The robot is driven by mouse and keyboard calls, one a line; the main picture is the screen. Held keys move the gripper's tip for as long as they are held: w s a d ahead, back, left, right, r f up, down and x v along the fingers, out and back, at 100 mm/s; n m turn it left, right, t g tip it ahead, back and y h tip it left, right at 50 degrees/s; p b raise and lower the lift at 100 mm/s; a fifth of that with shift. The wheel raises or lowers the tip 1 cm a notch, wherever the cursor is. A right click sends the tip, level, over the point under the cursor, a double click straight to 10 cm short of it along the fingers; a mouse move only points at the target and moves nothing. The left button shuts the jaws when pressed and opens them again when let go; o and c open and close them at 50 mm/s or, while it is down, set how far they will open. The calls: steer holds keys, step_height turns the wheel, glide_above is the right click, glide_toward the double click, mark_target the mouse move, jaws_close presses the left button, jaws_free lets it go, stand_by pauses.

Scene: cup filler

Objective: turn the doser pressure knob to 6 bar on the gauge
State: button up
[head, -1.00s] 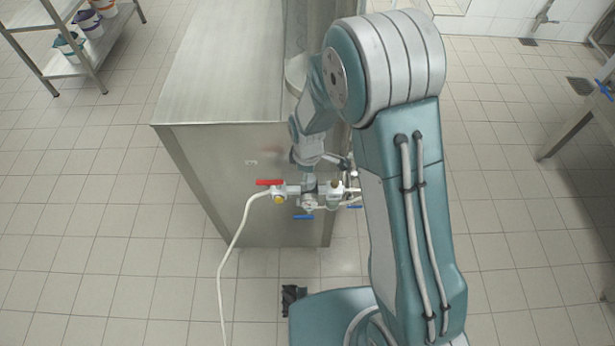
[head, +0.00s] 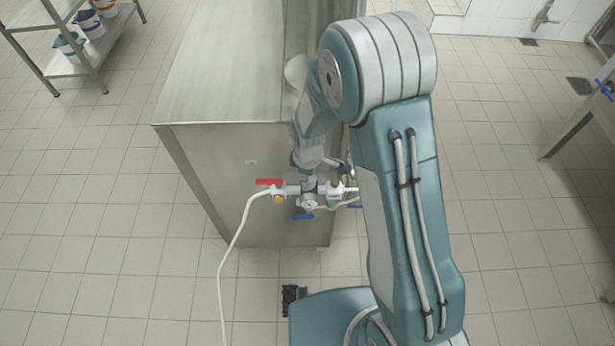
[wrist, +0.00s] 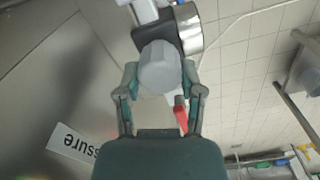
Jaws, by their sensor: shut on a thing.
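In the wrist view a grey faceted doser pressure knob (wrist: 160,68) sits between the two fingers of my gripper (wrist: 160,88), which is shut on it from both sides. Behind the knob is a dark body with a metal ring. In the head view my gripper (head: 309,180) is above the pipe fittings at the end of the steel cabinet, and the knob is mostly hidden there. A small round gauge (head: 309,201) faces me just below the gripper. Its needle is too small to read.
A red-handled valve (head: 269,182) is left of the gripper, with a white hose (head: 234,245) hanging from it. The steel cabinet (head: 230,175) stands close behind. A label (wrist: 74,143) shows "ssure". Floor in front is open.

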steer(key=m, duration=0.8)
steer(key=shift+w+d, duration=0.1)
steer(key=m, duration=0.4)
steer(key=shift+d+m, duration=0.1)
steer(key=shift+m, duration=2.1)
steer(key=o, duration=1.2)
steer(key=shift+c, duration=0.2)
